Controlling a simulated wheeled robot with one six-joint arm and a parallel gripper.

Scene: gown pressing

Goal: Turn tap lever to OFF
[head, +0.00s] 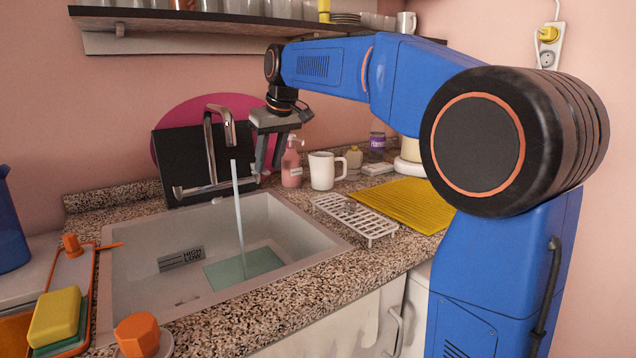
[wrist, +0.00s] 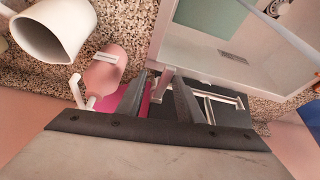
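The metal tap (head: 211,150) stands behind the sink, its spout bent over the basin. A stream of water (head: 238,205) falls from it into the sink. My gripper (head: 269,168) points down at the tap's right end, left of the pink bottle. Its two fingers are apart, and they also show in the wrist view (wrist: 160,92). There, a pale upright piece at the tap's end, which looks like the lever (wrist: 164,84), shows between the fingers. I cannot tell whether a finger touches it. In the head view the fingers mostly hide it.
A pink bottle (head: 292,166) and white mug (head: 322,171) stand right of my gripper. A white rack (head: 355,217) and yellow mat (head: 405,203) lie on the counter. A shelf (head: 180,20) hangs above.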

